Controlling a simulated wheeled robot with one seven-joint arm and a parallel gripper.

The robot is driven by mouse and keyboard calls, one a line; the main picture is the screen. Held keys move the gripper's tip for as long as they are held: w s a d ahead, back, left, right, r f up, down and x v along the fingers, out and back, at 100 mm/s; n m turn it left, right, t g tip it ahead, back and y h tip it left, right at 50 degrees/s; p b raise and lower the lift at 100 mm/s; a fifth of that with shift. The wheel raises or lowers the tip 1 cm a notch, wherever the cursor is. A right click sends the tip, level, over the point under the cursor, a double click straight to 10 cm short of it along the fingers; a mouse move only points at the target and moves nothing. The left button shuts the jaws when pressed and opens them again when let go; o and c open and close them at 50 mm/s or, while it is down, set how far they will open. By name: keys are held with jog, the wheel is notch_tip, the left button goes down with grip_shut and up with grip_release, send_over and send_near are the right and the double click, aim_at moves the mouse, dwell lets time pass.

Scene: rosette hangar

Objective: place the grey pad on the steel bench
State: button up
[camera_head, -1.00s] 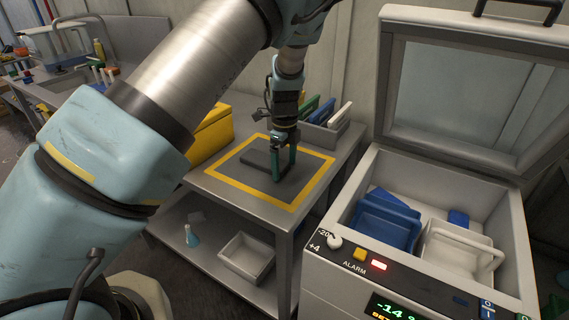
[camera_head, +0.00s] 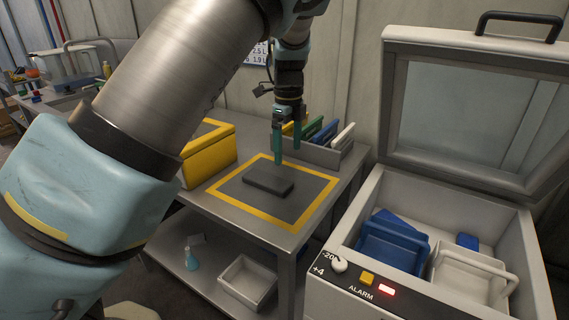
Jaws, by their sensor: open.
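The grey pad (camera_head: 268,180) is a dark, flat block. It lies on the steel bench (camera_head: 226,208), inside a square outlined in yellow on the bench top. My gripper (camera_head: 287,156) is open and empty. It points down just above and behind the pad, apart from it. The pad's whole top is visible.
A rack of coloured panels (camera_head: 325,146) stands at the back of the bench. A yellow box (camera_head: 208,157) sits at its left. An open freezer chest (camera_head: 352,228) with blue and white bins stands at the right, its lid (camera_head: 470,105) raised. The lower shelf holds a white tray (camera_head: 247,280).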

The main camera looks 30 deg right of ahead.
jog(key=w+a+r+n+t+h, duration=0.35)
jog(key=w+n+h, duration=0.3)
jog(key=w, duration=0.35)
jog(key=w+a+n+t+y, duration=0.1)
jog(key=a+n, duration=0.3)
jog(key=a, duration=0.3)
jog(key=w+a+r+n+t+y, duration=0.1)
jog(key=w+a+n, duration=0.1)
jog(key=a+n, duration=0.2)
jog(key=w+a+r+n+t+y, duration=0.1)
jog(key=a+n, duration=0.3)
jog(key=a, duration=0.6)
jog(key=shift+w+a+t+y, duration=0.25)
jog(key=shift+w+t, duration=0.3)
jog(key=shift+w, duration=0.15)
jog(key=s+a+f+n+g+y, duration=0.1)
jog(key=s+a+f+n+y, duration=0.15)
jog(key=s+a+n, duration=0.55)
jog(key=s+a+f+n+g, duration=0.2)
jog(key=s+a+g, duration=0.3)
jog(key=s, duration=0.8)
jog(key=shift+a+f, duration=0.2)
jog(key=shift+a, duration=0.7)
